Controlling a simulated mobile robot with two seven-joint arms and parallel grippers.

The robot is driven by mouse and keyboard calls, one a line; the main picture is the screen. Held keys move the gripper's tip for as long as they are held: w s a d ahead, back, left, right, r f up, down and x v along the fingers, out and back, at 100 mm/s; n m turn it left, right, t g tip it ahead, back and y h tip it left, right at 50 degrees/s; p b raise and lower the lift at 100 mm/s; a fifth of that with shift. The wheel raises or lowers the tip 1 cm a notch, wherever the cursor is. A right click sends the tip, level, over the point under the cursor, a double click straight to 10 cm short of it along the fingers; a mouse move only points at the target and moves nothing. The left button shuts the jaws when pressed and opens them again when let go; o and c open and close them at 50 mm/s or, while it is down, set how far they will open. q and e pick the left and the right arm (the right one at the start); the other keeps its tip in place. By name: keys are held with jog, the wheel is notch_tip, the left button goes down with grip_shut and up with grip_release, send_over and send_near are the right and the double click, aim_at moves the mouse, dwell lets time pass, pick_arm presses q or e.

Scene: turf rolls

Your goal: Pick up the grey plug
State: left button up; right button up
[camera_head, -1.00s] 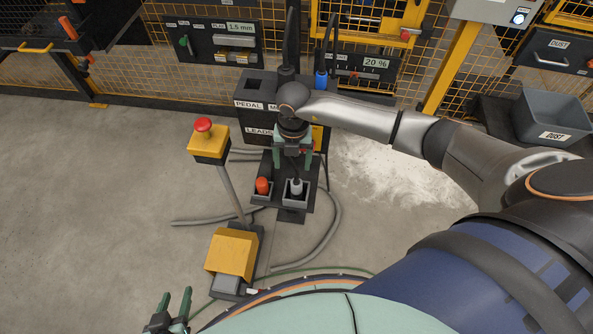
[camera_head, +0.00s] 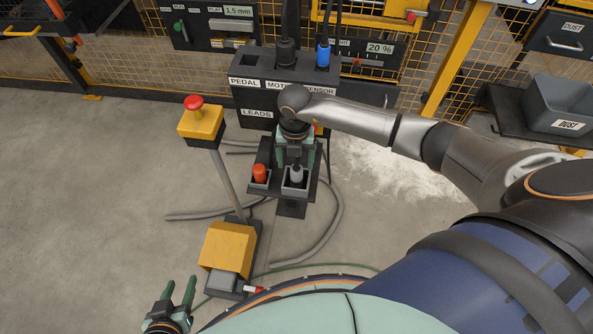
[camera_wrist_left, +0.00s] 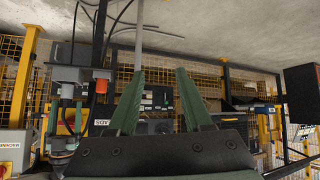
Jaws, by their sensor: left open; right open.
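The grey plug (camera_head: 297,175) stands upright in the right cup of a small dark holder (camera_head: 291,194) in the head view. My right gripper (camera_head: 294,161) is open and points down just behind and above the plug, with its green fingers apart. Whether a finger touches the plug cannot be told. My left gripper (camera_head: 181,287) is open and empty at the bottom left, far from the plug. Its two spread fingers also show in the left wrist view (camera_wrist_left: 160,85), with nothing between them.
An orange plug (camera_head: 259,173) stands in the holder's left cup. Behind is a dark socket box (camera_head: 257,94) with a blue plug (camera_head: 323,55). A yellow emergency-stop post (camera_head: 200,125) and yellow pedal (camera_head: 228,248) stand left. Grey cables lie around. Open floor is at left.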

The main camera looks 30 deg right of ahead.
aim_at(297, 168)
notch_tip(297, 168, down, 3)
jog(key=shift+d+b, duration=0.15)
jog(key=shift+b, duration=0.85)
jog(key=shift+f+b, duration=0.4)
jog(key=shift+f, duration=0.1)
pick_arm(q)
jog(key=shift+w+d+f, duration=0.1)
jog(key=shift+d+f, duration=0.25)
jog(key=shift+f, duration=0.2)
jog(key=shift+w+d+f, duration=0.1)
jog(key=shift+d+f, duration=0.2)
jog(key=shift+f, duration=0.25)
jog(key=shift+r, duration=0.1)
pick_arm(e)
jog(key=shift+r, duration=0.1)
jog(key=c, duration=1.2)
pick_arm(q)
jog(key=shift+s+a, duration=0.1)
jog(key=shift+s, duration=0.05)
pick_arm(e)
grip_shut()
